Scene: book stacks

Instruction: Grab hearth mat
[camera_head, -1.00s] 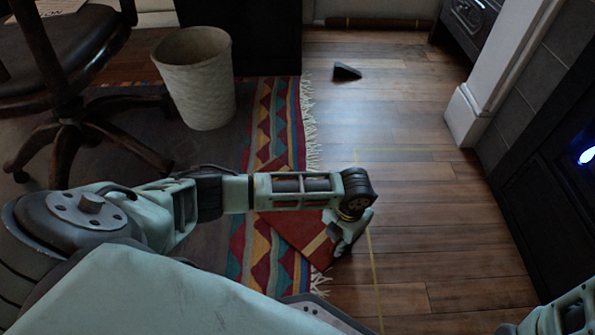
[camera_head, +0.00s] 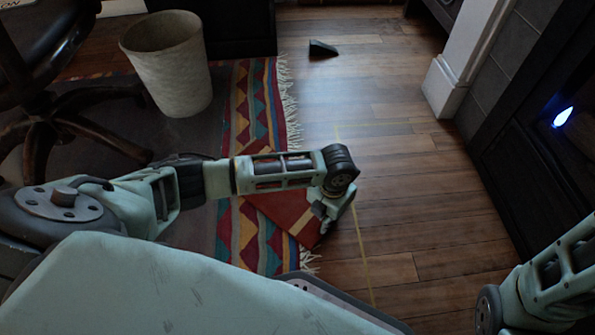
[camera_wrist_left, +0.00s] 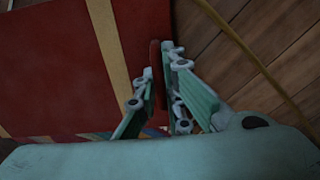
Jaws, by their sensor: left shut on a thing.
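The hearth mat (camera_head: 275,209) is red with tan stripes and lies over the fringed edge of the patterned rug, partly hidden under my left forearm. In the left wrist view the mat (camera_wrist_left: 60,65) fills the left side, with its edge running between the fingers. My left gripper (camera_head: 327,222) points down at the mat's right side in the head view. Its fingers (camera_wrist_left: 160,80) are shut on the mat's edge in the wrist view. My right arm shows at the lower right of the head view, but its gripper is out of view.
A patterned rug (camera_head: 265,110) lies on the wooden floor (camera_head: 400,180). A pale wastebasket (camera_head: 170,70) and a dark swivel chair (camera_head: 40,90) stand at the left. A small dark wedge (camera_head: 322,49) lies ahead. The floor right of the mat is clear up to the dark fireplace side.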

